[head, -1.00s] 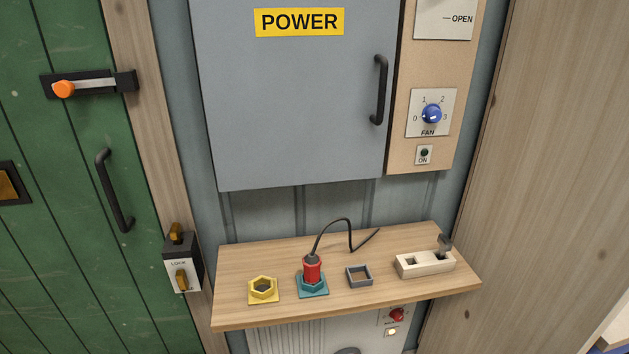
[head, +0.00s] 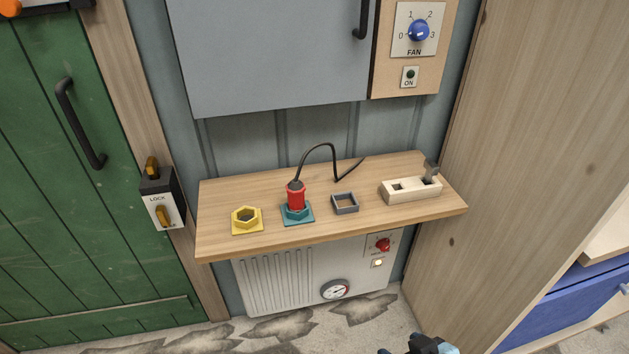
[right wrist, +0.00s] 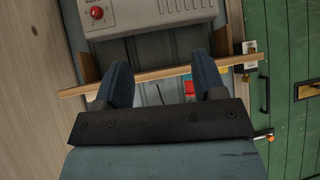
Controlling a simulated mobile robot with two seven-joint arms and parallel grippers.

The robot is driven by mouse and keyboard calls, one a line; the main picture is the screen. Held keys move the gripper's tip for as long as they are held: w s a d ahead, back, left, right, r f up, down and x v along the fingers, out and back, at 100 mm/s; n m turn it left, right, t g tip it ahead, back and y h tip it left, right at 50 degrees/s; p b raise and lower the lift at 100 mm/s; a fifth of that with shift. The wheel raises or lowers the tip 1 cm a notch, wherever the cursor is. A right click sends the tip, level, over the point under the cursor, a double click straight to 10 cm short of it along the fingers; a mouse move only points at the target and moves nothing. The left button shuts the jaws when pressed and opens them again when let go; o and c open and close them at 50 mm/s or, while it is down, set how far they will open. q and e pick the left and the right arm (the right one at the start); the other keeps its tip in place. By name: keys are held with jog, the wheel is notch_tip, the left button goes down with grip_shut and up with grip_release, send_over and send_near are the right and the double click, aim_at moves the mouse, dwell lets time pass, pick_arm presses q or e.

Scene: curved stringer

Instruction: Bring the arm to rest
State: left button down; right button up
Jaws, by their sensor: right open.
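My right gripper shows only in part at the bottom edge of the head view (head: 418,347). In the right wrist view its two dark blue fingers (right wrist: 161,66) stand apart with nothing between them. The picture there is turned over, with the shelf crossing behind the fingers. The gripper is in front of and below the wooden shelf (head: 330,224) and touches nothing that I can see. My left gripper is in neither view.
On the shelf are a yellow hex socket (head: 246,220), a red plug (head: 296,197) in a teal socket, a grey square frame (head: 345,203) and a cream block (head: 411,189). A heater (head: 285,279) is below. A green door (head: 70,200) and a wooden panel (head: 510,150) flank it.

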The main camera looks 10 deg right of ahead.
jog(key=w+a+f+t+y+b, duration=0.2)
jog(key=a+t+b, duration=0.2)
jog(key=a, duration=0.1)
pick_arm(q)
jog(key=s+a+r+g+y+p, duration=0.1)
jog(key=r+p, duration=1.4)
jog(key=p, duration=1.7)
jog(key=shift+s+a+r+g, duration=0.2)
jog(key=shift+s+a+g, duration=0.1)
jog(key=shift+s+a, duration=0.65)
pick_arm(e)
jog(key=s+d+r+g+h, duration=0.1)
jog(key=d+r, duration=0.1)
jog(key=r, duration=0.5)
jog(key=s+d+r+g, duration=0.1)
jog(key=d+r, duration=0.1)
jog(key=r, duration=0.6)
jog(key=shift+s+d+h, duration=0.25)
jog(key=shift+s+h, duration=0.15)
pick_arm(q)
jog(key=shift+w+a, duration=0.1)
